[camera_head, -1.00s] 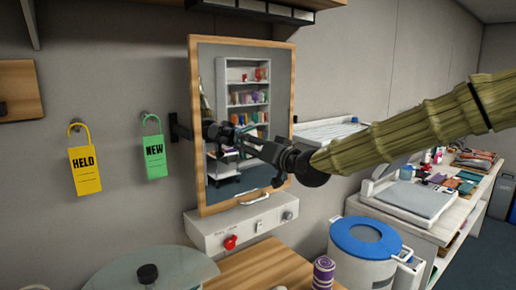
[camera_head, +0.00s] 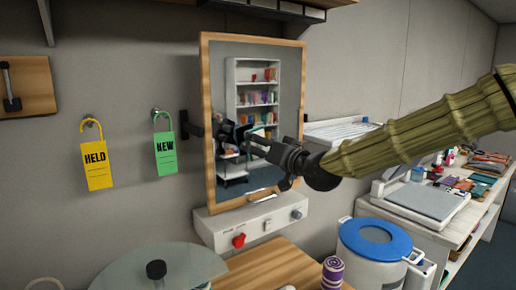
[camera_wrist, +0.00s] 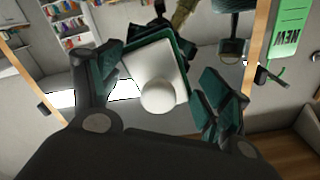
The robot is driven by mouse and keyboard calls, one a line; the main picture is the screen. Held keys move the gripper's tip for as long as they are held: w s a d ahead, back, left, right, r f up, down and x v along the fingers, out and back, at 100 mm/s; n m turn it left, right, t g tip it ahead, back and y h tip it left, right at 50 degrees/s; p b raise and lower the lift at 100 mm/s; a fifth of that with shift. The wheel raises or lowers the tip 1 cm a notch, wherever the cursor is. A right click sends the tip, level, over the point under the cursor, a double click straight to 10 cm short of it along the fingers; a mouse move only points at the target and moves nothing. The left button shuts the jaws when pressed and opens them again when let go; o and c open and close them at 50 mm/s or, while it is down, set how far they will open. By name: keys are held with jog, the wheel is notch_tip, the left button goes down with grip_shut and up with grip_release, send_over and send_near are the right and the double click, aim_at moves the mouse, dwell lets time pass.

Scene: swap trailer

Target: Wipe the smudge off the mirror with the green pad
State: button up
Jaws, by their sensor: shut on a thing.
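The mirror (camera_head: 288,105) hangs on the wall in a wooden frame and reflects a bookshelf and part of my arm. My gripper (camera_head: 258,142) is in front of the mirror's middle. In the wrist view, my gripper (camera_wrist: 166,80) is shut on the green pad (camera_wrist: 183,54), which has a white back and a round white knob. The pad's green edge shows beyond the white back; its wiping face is hidden. I cannot tell whether it touches the glass. I cannot make out the smudge in either view.
A yellow HELD tag (camera_head: 96,166) and a green NEW tag (camera_head: 165,156) hang left of the mirror. A white box (camera_head: 219,222) with a red knob sits below it. A blue-lidded bin (camera_head: 372,240) stands lower right.

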aim_at(266, 149)
jog(key=shift+v, duration=2.05)
jog(key=shift+s+d+b, duration=0.1)
jog(key=shift+b, duration=0.2)
jog(key=shift+v, duration=1.4)
jog(key=shift+f, duration=0.1)
